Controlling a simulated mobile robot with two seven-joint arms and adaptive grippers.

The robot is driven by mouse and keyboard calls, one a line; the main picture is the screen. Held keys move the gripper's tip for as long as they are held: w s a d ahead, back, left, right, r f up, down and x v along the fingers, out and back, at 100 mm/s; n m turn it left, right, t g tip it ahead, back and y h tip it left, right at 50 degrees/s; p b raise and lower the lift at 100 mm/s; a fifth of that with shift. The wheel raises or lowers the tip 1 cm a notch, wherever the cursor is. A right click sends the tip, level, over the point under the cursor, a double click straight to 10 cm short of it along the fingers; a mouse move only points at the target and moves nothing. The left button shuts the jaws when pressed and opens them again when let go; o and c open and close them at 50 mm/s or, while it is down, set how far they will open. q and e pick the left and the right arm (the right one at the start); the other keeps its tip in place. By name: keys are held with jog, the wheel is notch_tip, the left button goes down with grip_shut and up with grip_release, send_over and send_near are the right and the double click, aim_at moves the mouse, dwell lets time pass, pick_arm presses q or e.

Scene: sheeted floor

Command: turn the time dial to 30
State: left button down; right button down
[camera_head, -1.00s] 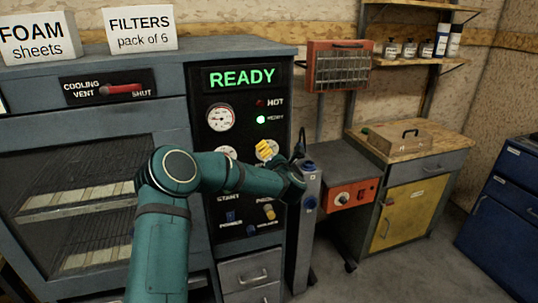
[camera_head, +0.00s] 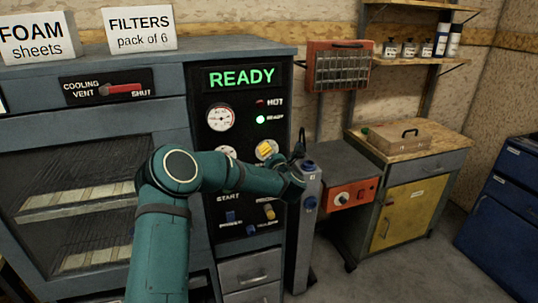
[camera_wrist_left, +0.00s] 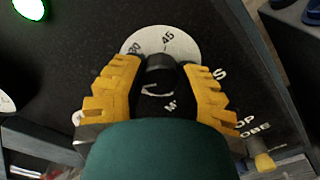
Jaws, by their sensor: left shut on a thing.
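The time dial is a white disc (camera_wrist_left: 190,45) with a dark knob (camera_wrist_left: 162,66) at its centre, on the black control panel. The marks 30 and 45 show near its upper edge in the left wrist view; the gripper covers much of the rest. My left gripper (camera_wrist_left: 160,82) is shut on the knob, with one yellow finger on each side. The knob's pointer cannot be made out clearly. In the head view the yellow fingers (camera_head: 265,149) are at the panel, and the dial disc shows only partly behind them. My right gripper is not in view.
The panel has a green READY display (camera_head: 242,77), a lit green lamp (camera_head: 260,119), gauges (camera_head: 220,118) and lower buttons. A grey post (camera_head: 305,225) stands close to the right of my wrist. The cooling vent lever (camera_head: 122,90) is at upper left.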

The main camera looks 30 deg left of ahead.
pick_arm(q)
jog(key=m+b, duration=0.1)
jog(key=m, duration=0.4)
jog(key=shift+m, duration=0.4)
jog(key=m, duration=0.5)
jog(key=shift+a+m, duration=0.1)
jog(key=shift+m, duration=0.2)
jog(key=shift+r, duration=0.1)
jog(key=c, duration=0.6)
grip_release()
